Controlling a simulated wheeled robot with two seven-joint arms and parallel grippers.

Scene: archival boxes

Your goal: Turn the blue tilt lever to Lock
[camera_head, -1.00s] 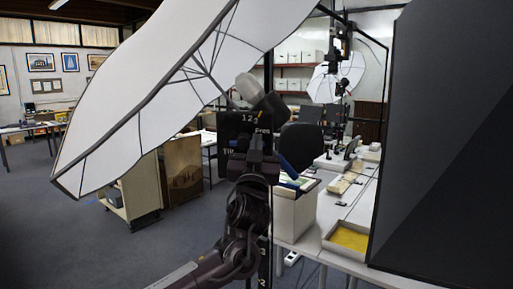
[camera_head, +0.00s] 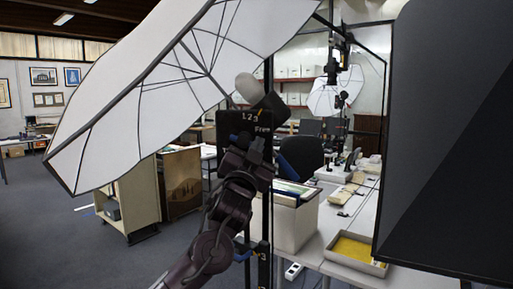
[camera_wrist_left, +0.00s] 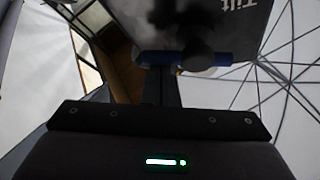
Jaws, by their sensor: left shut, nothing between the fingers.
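My right gripper is not in view.
The white umbrella (camera_head: 150,85) spreads over the left, and a large black panel (camera_head: 450,140) blocks the right. A grey box (camera_head: 292,222) and a tray with yellow content (camera_head: 355,250) are on the table behind. Open floor lies left.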

